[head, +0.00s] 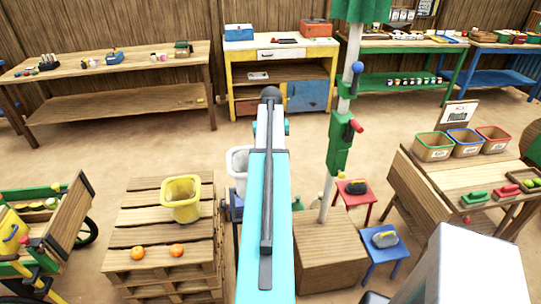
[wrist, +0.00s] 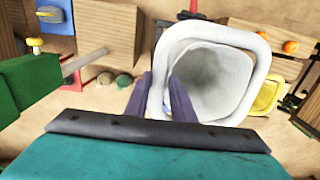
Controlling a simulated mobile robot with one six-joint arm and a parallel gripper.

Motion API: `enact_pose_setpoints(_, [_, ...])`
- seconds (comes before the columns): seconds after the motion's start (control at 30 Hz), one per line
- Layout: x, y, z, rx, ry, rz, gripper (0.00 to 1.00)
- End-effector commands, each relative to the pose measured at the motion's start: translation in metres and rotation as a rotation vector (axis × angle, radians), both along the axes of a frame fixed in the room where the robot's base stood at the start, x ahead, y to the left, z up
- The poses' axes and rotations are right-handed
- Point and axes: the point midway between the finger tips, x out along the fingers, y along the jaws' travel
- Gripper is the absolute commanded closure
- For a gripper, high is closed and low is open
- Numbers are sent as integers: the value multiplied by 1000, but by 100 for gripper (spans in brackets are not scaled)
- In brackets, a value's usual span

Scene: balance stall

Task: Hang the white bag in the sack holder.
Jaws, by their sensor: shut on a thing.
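The white bag (head: 238,162) shows left of my arm in the head view, partly hidden by it. In the wrist view the open-mouthed white bag (wrist: 258,50) fills the middle right, with its thick square rim facing the camera. My gripper (wrist: 160,78) is shut on the bag's left rim, one finger on each side of the wall. In the head view my gripper is hidden behind my arm. A blue frame (head: 236,207) stands low beside the pallets, mostly hidden by my arm; it may be the sack holder, but I cannot tell for sure.
A pallet stack (head: 135,210) with a yellow bucket (head: 181,198) and two oranges stands left. A wooden box (head: 325,255) and a green-fitted post (head: 340,150) stand right of my arm. Red and blue stools (head: 385,240) are farther right. Open floor lies toward the back benches.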

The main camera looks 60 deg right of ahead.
Motion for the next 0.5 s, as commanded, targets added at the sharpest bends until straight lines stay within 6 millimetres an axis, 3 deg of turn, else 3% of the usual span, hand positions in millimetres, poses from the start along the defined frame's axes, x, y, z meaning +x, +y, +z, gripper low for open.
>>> enact_pose_setpoints(0.5, [0, 0, -33, 0, 0, 1, 100])
